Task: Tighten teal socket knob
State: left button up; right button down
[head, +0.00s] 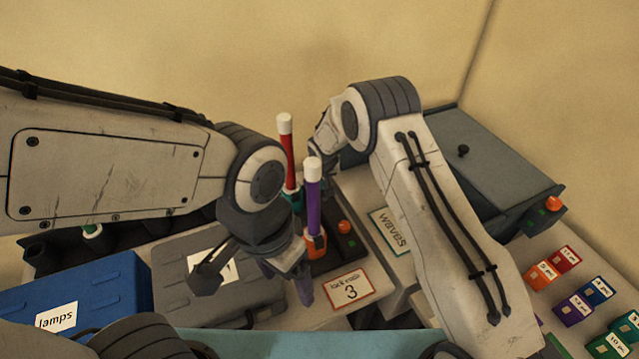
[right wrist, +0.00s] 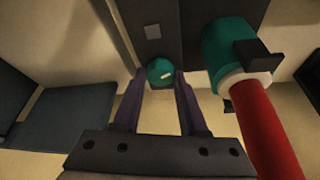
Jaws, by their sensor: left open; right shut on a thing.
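The teal socket (head: 294,199) holds a red rod (head: 287,160) with a white top, standing nearly upright. In the right wrist view the teal socket (right wrist: 228,58) and red rod (right wrist: 262,125) are at the right. The round teal knob (right wrist: 160,71), with a pale mark, sits between the fingertips of my right gripper (right wrist: 161,78), which is shut on it. In the head view that knob is hidden. My left gripper (head: 257,280) is open and empty, in front of the orange socket (head: 315,246), which holds a purple rod (head: 313,195).
An orange knob (head: 344,227) is on the dark rack base. A grey case (head: 180,285) and a blue "lamps" box (head: 110,282) stand left. A "waves" sign (head: 391,231), a grey box (head: 480,165) and several coloured blocks (head: 572,308) are right.

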jog(key=shift+m+b, duration=0.3)
dwell(0.4)
jog(key=shift+c, duration=2.2)
grip_release()
jog(key=shift+r, duration=0.1)
jog(key=b+v, duration=0.2)
jog(key=v, duration=0.8)
jog(key=shift+a+r+b, duration=0.15)
jog(key=shift+b, duration=0.2)
jog(key=shift+s, duration=0.1)
